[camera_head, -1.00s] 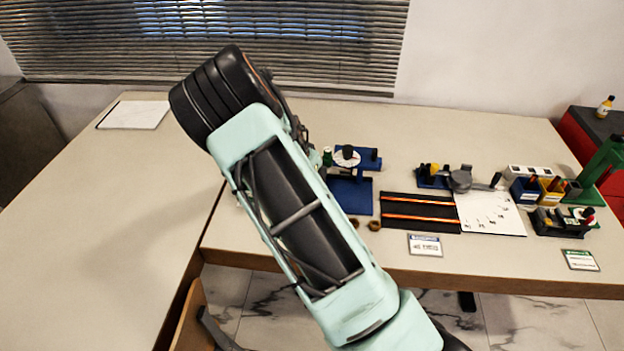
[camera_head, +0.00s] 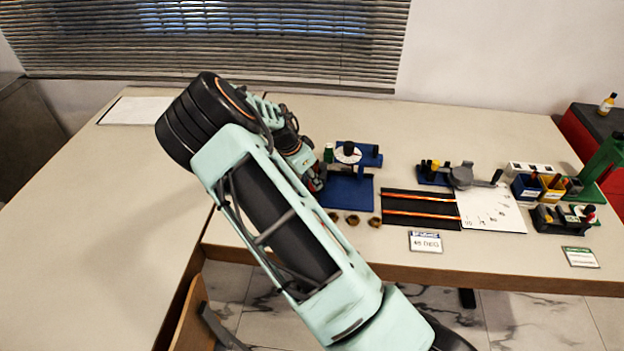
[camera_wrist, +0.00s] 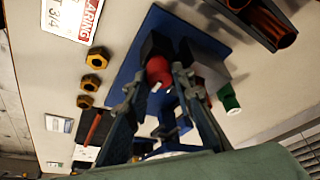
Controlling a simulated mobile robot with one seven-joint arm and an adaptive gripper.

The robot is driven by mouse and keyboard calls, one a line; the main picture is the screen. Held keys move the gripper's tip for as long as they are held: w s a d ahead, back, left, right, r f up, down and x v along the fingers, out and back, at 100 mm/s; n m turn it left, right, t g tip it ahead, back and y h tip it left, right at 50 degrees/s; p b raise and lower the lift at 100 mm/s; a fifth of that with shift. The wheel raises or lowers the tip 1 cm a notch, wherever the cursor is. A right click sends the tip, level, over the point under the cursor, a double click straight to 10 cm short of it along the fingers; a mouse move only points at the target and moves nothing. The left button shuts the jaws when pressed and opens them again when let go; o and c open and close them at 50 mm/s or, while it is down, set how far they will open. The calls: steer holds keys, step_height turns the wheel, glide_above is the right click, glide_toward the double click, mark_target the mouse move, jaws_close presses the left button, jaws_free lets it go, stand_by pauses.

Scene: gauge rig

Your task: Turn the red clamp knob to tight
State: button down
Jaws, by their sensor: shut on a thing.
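The red clamp knob (camera_wrist: 158,71) shows in the wrist view between my gripper's fingertips (camera_wrist: 165,80), in front of a black block (camera_wrist: 155,46) on the blue rig (camera_wrist: 127,66). My gripper is shut on the knob, with one finger on either side. The knob is hidden there by my gripper and arm. I cannot read how tight the knob is.
Brass nuts (camera_head: 352,220) lie in front of the rig, with a label card (camera_head: 425,242) to their right. A black tray with orange strips (camera_head: 420,209) and a white sheet (camera_head: 490,212) lie further right. A green cylinder (camera_wrist: 229,97) stands close by. The left table is mostly clear.

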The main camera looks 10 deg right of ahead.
steer(key=c, duration=2)
jaws_free()
steer(key=shift+o, duration=0.2)
steer(key=v, duration=1.2)
steer(key=shift+d, duration=0.1)
